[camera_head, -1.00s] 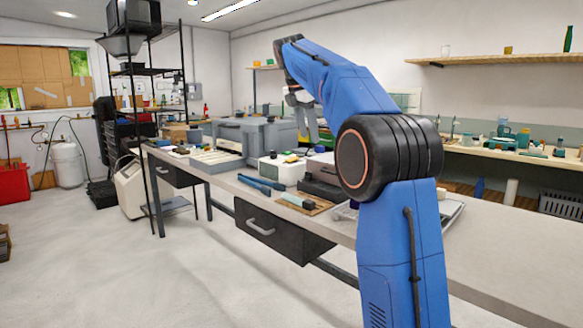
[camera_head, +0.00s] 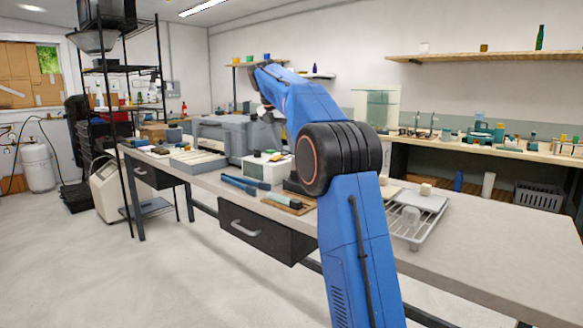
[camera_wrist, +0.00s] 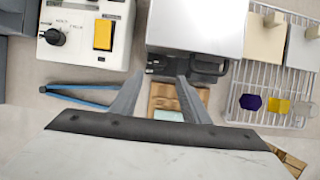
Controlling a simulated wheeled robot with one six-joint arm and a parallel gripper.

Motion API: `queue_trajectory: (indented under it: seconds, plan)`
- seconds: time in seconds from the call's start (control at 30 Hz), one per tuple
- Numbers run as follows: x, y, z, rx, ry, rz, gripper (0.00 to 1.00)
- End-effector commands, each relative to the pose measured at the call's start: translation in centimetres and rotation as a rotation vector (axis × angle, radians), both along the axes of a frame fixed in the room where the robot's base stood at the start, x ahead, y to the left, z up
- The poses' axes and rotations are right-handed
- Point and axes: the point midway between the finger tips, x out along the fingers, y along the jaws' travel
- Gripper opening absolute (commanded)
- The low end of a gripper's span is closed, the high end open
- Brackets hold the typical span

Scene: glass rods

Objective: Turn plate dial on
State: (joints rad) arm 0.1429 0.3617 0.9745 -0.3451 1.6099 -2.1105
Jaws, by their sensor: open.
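In the wrist view a white box (camera_wrist: 85,35) at top left carries a black round dial (camera_wrist: 56,36) and a yellow switch (camera_wrist: 102,35). Right of it is a device with a pale flat square top (camera_wrist: 195,25) and a dark front with small black controls (camera_wrist: 170,66); I cannot tell whether one is a dial. My gripper (camera_wrist: 160,80) is open and empty, its fingers apart over the bench before this dark front. In the head view the white box (camera_head: 262,170) stands on the bench left of my arm, which hides most of the pale-topped device and my gripper.
Blue tongs (camera_wrist: 80,98) and a wooden board (camera_wrist: 180,98) lie in front of the devices. A wire rack (camera_wrist: 270,85) with purple and yellow pieces stands to the right. The bench's right part (camera_head: 500,245) is clear.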

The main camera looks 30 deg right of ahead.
Motion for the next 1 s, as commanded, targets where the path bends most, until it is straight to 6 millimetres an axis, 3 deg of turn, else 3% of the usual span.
queue_trajectory:
  seconds: [0.3,0.5,0.7,1.0]
  plan:
    - [0.7,-2.1,-5.3,0.001,0.002,-0.002,0.42]
    - [1.1,-3.0,-7.8,0.001,0.001,0.0,0.42]
    - [1.3,-3.5,-9.0,0.001,0.0,-0.001,0.42]
    - [1.3,-3.6,-9.2,0.0,0.0,-0.001,0.42]
